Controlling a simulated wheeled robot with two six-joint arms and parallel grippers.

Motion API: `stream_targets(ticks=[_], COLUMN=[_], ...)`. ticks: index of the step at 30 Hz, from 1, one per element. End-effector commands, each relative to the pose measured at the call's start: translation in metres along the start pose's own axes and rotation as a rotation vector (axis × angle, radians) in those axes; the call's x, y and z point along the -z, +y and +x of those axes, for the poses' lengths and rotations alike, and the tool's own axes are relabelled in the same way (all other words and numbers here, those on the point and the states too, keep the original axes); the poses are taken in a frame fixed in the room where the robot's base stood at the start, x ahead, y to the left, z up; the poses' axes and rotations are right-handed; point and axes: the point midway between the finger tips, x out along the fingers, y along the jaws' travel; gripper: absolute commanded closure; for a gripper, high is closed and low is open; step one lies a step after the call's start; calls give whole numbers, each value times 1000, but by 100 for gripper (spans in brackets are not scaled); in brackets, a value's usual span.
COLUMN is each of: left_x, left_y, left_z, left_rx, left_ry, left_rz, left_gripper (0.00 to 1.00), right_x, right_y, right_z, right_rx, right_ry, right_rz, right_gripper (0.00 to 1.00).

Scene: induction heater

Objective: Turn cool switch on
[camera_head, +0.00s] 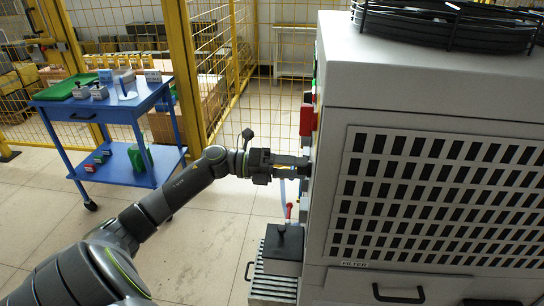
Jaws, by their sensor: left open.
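The grey induction heater cabinet (338,60) fills the right of the view, its vented side facing me. Its control face is turned left and seen almost edge-on. A red part (307,120) sticks out from that face. I cannot make out the cool switch. My left arm comes in from the lower left, and my left gripper (302,165) is open, right at the edge of the control face just below the red part. I cannot tell whether the fingertips touch anything there. My right gripper is not in view.
A blue cart (125,108) with small parts and a green tray stands at the left. Yellow fencing (190,70) runs behind. A dark box (283,243) and a red-handled valve (289,208) sit below my gripper. Floor between cart and cabinet is clear.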

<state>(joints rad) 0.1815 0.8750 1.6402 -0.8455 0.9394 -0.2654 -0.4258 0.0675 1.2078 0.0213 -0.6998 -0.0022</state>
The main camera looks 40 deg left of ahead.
Motion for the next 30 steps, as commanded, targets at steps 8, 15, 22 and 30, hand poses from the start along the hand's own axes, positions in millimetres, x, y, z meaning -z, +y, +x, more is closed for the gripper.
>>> stream_targets(ticks=[8, 15, 22, 30], left_x=[1, 0, 0, 0], left_y=[2, 2, 1, 0], left_z=[-44, -95, -144, -169], left_rx=[-9, -10, -6, -2], left_ry=[3, 2, 1, 0], left_rz=[-3, -4, -3, -1], left_gripper=[31, 31, 31, 31], right_x=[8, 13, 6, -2], right_y=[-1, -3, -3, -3], right_z=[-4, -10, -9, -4], right_rx=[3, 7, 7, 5], right_ry=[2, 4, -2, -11], right_rz=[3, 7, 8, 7], right_gripper=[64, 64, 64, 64])
